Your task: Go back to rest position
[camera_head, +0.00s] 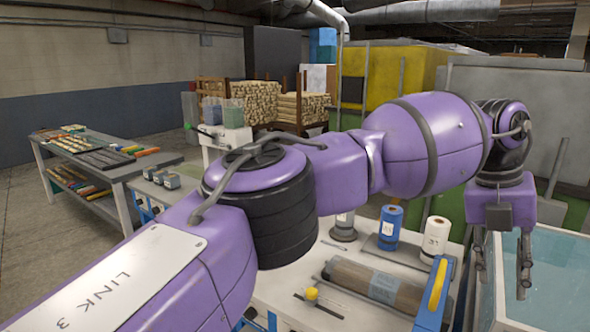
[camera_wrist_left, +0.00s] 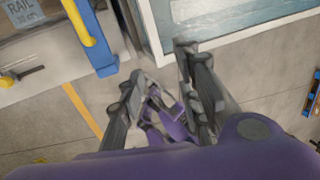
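My left arm crosses the head view from the lower left to the right, purple with dark joints. Its gripper (camera_head: 502,285) points down at the right, between the bench edge and a water tank (camera_head: 484,246). The two fingers are spread apart with nothing between them. In the left wrist view the fingers (camera_wrist_left: 158,76) are also apart and empty, beside the tank's pale rim (camera_wrist_left: 245,43). A purple part shows low between them; I cannot tell what it is. My right gripper is not in the head view.
Beside the gripper stands a white bench (camera_head: 290,292) with a blue-and-yellow tool (camera_head: 433,290), a labelled roll (camera_head: 375,283), a blue spool (camera_head: 390,224) and a white spool (camera_head: 435,238). A side table (camera_head: 120,172) stands at the left. Open floor (camera_head: 30,235) lies at far left.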

